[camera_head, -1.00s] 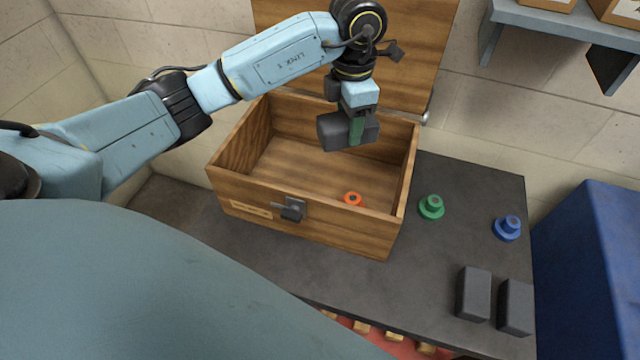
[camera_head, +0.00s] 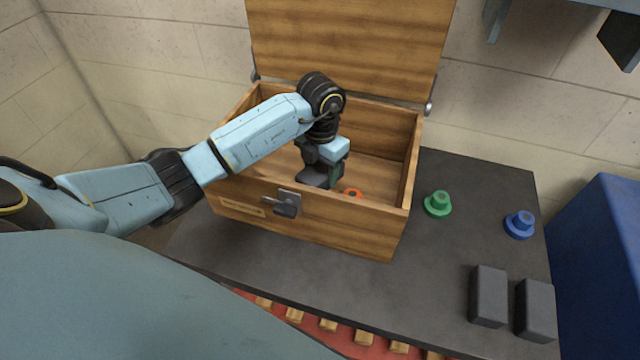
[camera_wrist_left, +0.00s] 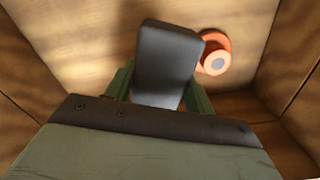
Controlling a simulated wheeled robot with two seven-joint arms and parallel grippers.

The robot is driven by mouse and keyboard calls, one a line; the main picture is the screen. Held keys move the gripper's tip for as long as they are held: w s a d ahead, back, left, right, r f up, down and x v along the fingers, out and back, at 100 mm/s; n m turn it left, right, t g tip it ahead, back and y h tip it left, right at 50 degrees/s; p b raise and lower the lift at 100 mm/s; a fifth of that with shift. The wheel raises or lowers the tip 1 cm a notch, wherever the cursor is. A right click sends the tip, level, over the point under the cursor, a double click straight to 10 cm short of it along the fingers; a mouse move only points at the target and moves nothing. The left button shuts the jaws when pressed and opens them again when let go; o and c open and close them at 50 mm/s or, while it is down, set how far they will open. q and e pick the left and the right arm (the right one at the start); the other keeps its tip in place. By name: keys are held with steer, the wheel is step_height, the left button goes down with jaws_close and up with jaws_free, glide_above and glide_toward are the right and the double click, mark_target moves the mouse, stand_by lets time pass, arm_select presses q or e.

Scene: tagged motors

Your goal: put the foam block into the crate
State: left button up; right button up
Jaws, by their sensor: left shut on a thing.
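The crate (camera_head: 350,226) is an open wooden box on the dark table, with its lid raised at the back. My left gripper (camera_head: 318,172) reaches down inside it. It is shut on a dark grey foam block (camera_head: 313,178), which sits low in the crate. In the left wrist view the foam block (camera_wrist_left: 168,62) is between the green fingers of my left gripper (camera_wrist_left: 157,92), over the wooden floor. I cannot tell whether the block touches the floor. My right gripper is not in view.
An orange knobbed piece (camera_head: 353,192) lies in the crate beside the block; it also shows in the left wrist view (camera_wrist_left: 215,55). Right of the crate stand a green piece (camera_head: 438,205), a blue piece (camera_head: 520,225) and two dark blocks (camera_head: 488,296) (camera_head: 536,310).

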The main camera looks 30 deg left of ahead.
arm_select(q)
step_height(320, 180, down, 4)
steer(key=shift+r+b, duration=0.1)
steer(key=shift+b, duration=0.25)
steer(key=shift+f, duration=0.5)
steer(key=o, duration=1)
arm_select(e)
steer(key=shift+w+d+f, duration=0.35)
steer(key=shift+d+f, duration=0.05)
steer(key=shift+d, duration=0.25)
